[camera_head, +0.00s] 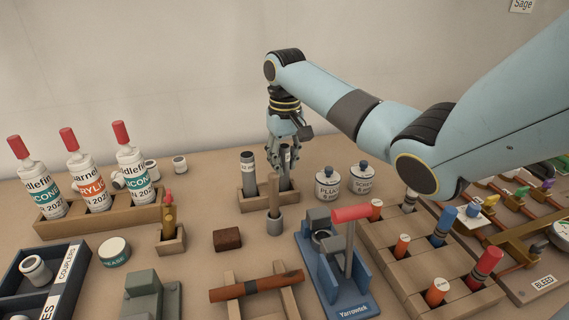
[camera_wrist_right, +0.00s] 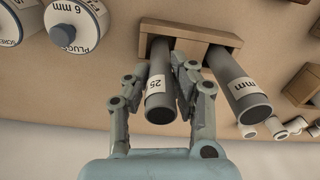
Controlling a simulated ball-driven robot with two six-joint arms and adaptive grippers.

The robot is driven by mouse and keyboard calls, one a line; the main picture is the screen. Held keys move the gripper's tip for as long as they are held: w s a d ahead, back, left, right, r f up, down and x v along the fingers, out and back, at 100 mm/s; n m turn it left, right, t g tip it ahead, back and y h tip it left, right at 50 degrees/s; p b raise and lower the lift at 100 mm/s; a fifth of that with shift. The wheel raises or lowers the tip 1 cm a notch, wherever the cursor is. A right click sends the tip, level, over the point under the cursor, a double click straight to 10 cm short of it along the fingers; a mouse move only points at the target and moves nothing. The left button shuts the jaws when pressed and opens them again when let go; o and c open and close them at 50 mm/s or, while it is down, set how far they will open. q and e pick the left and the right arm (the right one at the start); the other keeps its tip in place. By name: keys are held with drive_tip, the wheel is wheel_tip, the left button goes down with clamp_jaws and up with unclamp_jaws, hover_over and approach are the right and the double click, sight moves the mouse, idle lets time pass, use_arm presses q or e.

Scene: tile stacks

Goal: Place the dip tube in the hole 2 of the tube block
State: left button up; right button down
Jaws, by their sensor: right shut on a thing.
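My right gripper (camera_head: 285,152) is at the back middle, pointing down, with its fingers around a grey tube (camera_head: 285,180). In the right wrist view the fingers (camera_wrist_right: 165,95) close on that tube (camera_wrist_right: 160,104), which has a white label reading 25. Its lower end is in a wooden holder (camera_head: 256,203), also in the wrist view (camera_wrist_right: 190,34). A second grey labelled tube (camera_head: 248,168) stands in the holder beside it. A wooden block (camera_head: 405,272) at the right holds several coloured tubes; I cannot tell which is hole 2. My left gripper is not in view.
A blue stand with a red handle (camera_head: 345,298) is in front. Bottles (camera_head: 82,182) stand in a rack at the left. Some table around the brown block (camera_head: 227,239) is clear.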

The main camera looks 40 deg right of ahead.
drive_tip(key=shift+f, duration=0.25)
drive_tip(key=shift+f, duration=0.15)
drive_tip(key=c, duration=1.1)
unclamp_jaws()
wheel_tip(320, 180, up, 12)
drive_tip(key=shift+r+p, duration=0.2)
drive_tip(key=shift+p, duration=0.25)
drive_tip(key=shift+f, duration=0.1)
